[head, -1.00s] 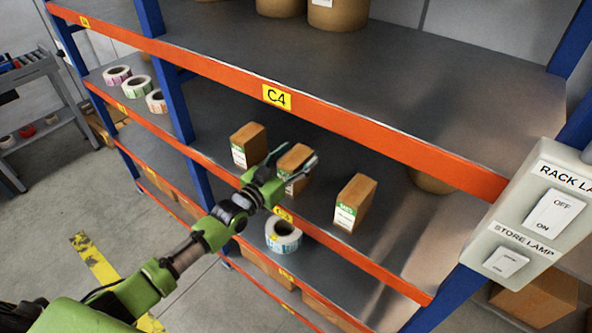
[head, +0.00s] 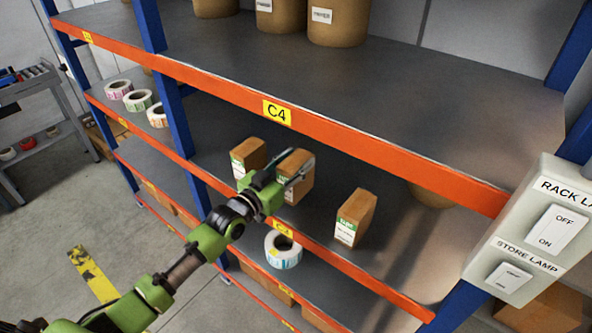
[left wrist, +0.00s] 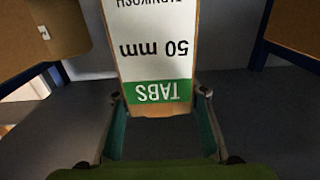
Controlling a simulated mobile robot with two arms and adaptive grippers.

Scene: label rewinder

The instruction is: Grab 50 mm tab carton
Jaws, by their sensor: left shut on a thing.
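The 50 mm tab carton (head: 301,180) is the middle one of three brown cartons on the shelf level below the C4 beam. In the left wrist view its white label with a green TABS band (left wrist: 157,60) fills the top centre, upside down, and reads 50 mm. My left gripper (head: 287,180) is shut on this carton, with one finger on each side of it. The fingers hide part of the carton in the head view. Whether its base touches the shelf is hard to tell. My right gripper is not in view.
One carton (head: 247,156) stands close on the left and another (head: 356,214) stands apart on the right. The orange C4 beam (head: 330,140) runs above in front. A label roll (head: 283,251) lies below. A switch box (head: 530,230) is at the right.

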